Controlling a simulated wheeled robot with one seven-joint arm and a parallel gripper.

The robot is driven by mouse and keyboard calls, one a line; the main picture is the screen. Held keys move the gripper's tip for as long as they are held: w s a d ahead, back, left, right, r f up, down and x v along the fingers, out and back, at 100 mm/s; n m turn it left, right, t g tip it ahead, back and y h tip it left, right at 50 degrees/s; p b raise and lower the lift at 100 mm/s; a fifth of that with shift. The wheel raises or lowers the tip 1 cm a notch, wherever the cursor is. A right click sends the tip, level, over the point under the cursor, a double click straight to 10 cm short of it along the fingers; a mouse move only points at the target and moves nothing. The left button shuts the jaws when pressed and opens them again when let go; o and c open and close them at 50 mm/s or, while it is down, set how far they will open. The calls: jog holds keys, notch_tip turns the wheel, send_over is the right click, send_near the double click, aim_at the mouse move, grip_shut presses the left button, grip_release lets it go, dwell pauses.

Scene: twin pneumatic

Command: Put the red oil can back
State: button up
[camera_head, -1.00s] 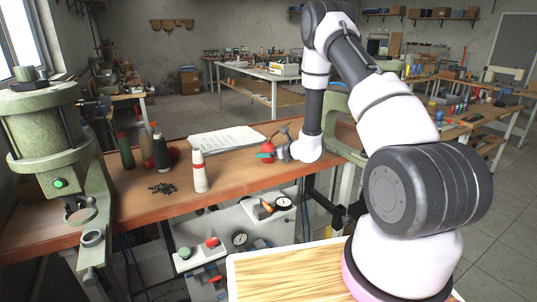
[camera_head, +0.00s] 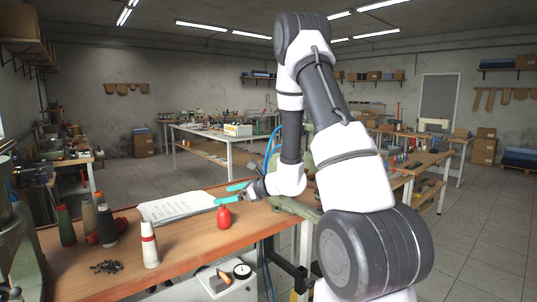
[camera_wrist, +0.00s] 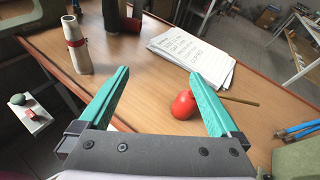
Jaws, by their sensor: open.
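The red oil can (camera_head: 224,216) stands on the wooden workbench (camera_head: 188,236), near its right-hand part. It also shows in the wrist view as a rounded red body (camera_wrist: 183,106), beside the right finger's inner side. A thin spout-like rod (camera_wrist: 240,101) shows just past that finger. My gripper (camera_head: 232,194) is open with teal fingers spread. In the head view it hangs just above and behind the can. In the wrist view, nothing sits clamped between the fingers (camera_wrist: 159,74).
A white bottle with a red band (camera_head: 149,244) stands on the left of the bench. Printed sheets (camera_head: 176,207) lie behind the can. Dark and green bottles (camera_head: 105,226) and small black parts (camera_head: 106,267) are farther left. The bench between bottle and can is clear.

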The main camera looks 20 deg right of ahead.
jog(key=s+a+r+n+g, duration=0.3)
jog(key=s+r+n, duration=0.3)
jog(key=s+r, duration=0.2)
jog(key=s+a+r+n+g, duration=0.2)
jog(key=s+r+n+g, duration=0.1)
jog(key=s+r+n, duration=0.4)
jog(key=s+d+r+n+t+h, duration=0.3)
jog(key=s+d+r+n+h, duration=0.4)
jog(key=s+d, duration=0.4)
notch_tip(320, 180, up, 2)
jog(key=shift+s+r+n+t+h, duration=0.1)
jog(key=shift+s+n+t+h, duration=0.25)
jog(key=shift+s+h, duration=0.55)
jog(key=shift+s, duration=0.2)
